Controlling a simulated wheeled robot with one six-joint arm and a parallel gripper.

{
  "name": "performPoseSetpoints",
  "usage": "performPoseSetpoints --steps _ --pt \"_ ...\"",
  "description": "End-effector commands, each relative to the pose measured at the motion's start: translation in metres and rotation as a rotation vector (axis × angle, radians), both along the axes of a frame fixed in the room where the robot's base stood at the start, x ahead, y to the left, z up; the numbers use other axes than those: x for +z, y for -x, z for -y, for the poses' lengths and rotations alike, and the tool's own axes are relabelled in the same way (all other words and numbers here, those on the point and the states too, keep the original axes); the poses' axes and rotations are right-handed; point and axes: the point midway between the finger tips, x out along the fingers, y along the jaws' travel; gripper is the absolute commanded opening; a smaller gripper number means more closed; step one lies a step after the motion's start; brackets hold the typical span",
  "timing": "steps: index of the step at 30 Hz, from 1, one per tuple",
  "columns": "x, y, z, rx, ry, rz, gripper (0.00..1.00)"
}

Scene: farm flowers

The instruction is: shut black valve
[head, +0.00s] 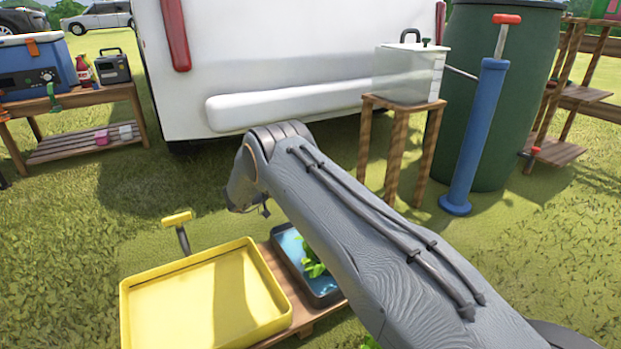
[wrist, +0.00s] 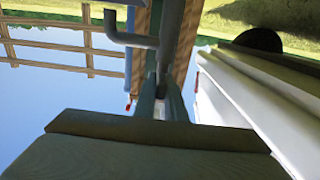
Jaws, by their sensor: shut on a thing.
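I cannot pick out a black valve with certainty in either view. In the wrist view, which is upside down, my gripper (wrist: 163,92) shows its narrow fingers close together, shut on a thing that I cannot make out. A grey pipe (wrist: 130,38) with a bent end stands just beyond the fingers, beside a grey-green post (wrist: 171,40). I cannot tell whether the fingers touch either of them. In the head view my arm reaches in front of the white trailer (head: 300,45), and its own links hide the fingers.
A yellow tray (head: 205,295) and a blue water tray (head: 290,245) lie below my arm. A clear tank (head: 405,75) on a stool, a blue pump (head: 478,130) and a green barrel (head: 515,90) stand right. A blue cooler (head: 40,65) sits left. Grass between is free.

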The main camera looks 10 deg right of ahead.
Motion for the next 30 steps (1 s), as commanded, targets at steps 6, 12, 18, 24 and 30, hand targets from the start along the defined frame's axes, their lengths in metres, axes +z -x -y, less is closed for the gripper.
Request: performPoseSetpoints --steps 6,12,18,24,30 --pt "0.001 0.000 0.001 0.000 -0.001 0.002 0.29" --pt "0.000 0.000 0.000 0.000 0.001 0.001 0.29" --pt "0.001 0.002 -0.008 0.002 0.001 0.001 0.29" --pt "0.002 0.011 -0.038 0.003 -0.001 0.002 0.29" --pt "0.001 0.020 -0.064 0.002 0.000 0.001 0.29"
